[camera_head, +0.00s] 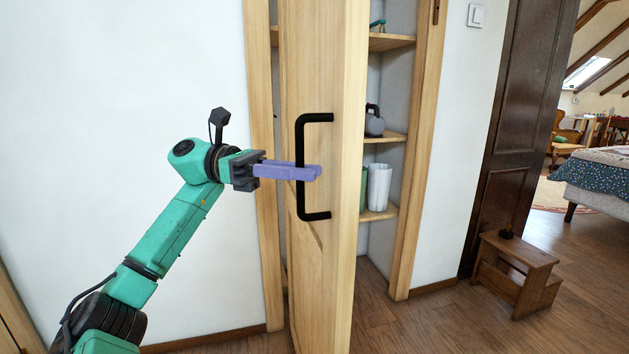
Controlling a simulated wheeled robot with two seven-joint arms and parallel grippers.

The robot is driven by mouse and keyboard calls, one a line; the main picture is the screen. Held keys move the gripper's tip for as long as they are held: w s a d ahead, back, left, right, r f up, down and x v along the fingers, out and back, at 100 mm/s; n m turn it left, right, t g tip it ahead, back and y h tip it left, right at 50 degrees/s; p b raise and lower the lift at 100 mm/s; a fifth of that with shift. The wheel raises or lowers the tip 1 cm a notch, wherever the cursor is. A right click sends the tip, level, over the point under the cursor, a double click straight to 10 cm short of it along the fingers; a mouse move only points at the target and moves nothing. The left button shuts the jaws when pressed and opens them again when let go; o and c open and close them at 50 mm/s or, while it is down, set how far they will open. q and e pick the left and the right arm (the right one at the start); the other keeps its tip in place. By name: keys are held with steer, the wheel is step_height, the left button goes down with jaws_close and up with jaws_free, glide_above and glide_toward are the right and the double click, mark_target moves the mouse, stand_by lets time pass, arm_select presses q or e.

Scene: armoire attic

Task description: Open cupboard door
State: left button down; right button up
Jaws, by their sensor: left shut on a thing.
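The wooden cupboard door (348,262) stands part way open, swung out from its frame. A black bar handle (317,216) is fixed upright on it. My left gripper (311,172), with purple fingers, is shut on the handle around the middle of its upright bar. Its teal arm comes in from the lower left. Inside the cupboard, to the right of the door, shelves (386,139) show with a grey kettle-like item (373,122) and a white container (379,187). The left part of the interior is hidden behind the door. My right gripper is not in view.
A small wooden step stool (516,271) stands on the floor at the right, beside a dark open door (512,130). A bed (597,178) is in the room beyond. The wooden floor (420,325) between cupboard and stool is clear.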

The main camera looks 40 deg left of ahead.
arm_select(q)
steer(key=shift+a, duration=0.1)
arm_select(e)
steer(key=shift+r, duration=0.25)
arm_select(q)
steer(key=c, duration=0.8)
jaws_free()
steer(key=shift+c, duration=0.2)
steer(key=p+v, duration=0.4)
steer(key=v, duration=1)
steer(key=shift+s+a, duration=0.2)
steer(key=shift+a, duration=0.05)
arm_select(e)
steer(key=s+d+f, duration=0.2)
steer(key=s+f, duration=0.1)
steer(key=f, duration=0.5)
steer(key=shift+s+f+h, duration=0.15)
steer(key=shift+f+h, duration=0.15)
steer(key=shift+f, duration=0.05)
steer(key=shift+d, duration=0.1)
